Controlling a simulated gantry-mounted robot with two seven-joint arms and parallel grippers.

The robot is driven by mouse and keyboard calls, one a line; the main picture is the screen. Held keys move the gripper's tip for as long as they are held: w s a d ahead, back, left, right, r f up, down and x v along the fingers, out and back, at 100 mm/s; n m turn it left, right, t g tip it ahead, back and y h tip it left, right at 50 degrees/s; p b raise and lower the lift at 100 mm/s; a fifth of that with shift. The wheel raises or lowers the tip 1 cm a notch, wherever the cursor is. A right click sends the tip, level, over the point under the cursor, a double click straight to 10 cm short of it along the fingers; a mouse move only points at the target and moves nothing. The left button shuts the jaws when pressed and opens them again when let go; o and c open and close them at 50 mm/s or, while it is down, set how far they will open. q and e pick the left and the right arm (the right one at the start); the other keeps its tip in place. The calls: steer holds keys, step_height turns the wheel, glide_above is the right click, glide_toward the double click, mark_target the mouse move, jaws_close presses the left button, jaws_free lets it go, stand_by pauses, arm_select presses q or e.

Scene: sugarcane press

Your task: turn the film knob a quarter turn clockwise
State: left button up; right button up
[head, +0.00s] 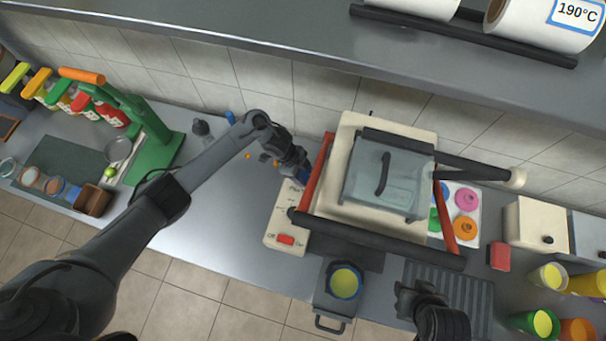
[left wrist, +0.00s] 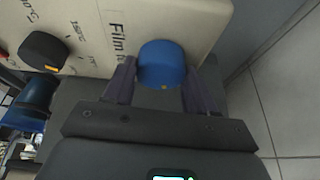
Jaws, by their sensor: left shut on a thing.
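A black knob (left wrist: 44,50) with an orange mark sits beside the film knob. The sealing machine has a clear cover (head: 375,195) and red side arms (head: 319,172). A red switch (head: 286,240) is low on the panel. A cup (head: 345,282) stands in front. Bare counter lies left.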

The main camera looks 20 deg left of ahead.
arm_select(q)
steer(key=m+b, duration=0.1)
steer(key=m+g+b, duration=0.1)
steer(key=m+b, duration=0.1)
steer(key=shift+w+f+m, duration=0.15)
steer(key=shift+w+m, duration=0.05)
steer(key=shift+m, duration=0.1)
steer(key=shift+m+g+y+b, duration=0.3)
steer(key=shift+m+g+b, duration=0.6)
steer(key=shift+m, duration=0.6)
steer(key=o, duration=1)
steer(key=shift+o, duration=0.2)
steer(key=shift+r, duration=0.2)
steer(key=shift+a+r, duration=0.1)
steer(key=shift+r, duration=0.4)
steer(key=p+v, duration=0.3)
steer(key=v, duration=0.6)
steer(key=shift+a+r, duration=0.15)
steer(key=shift+r, duration=0.15)
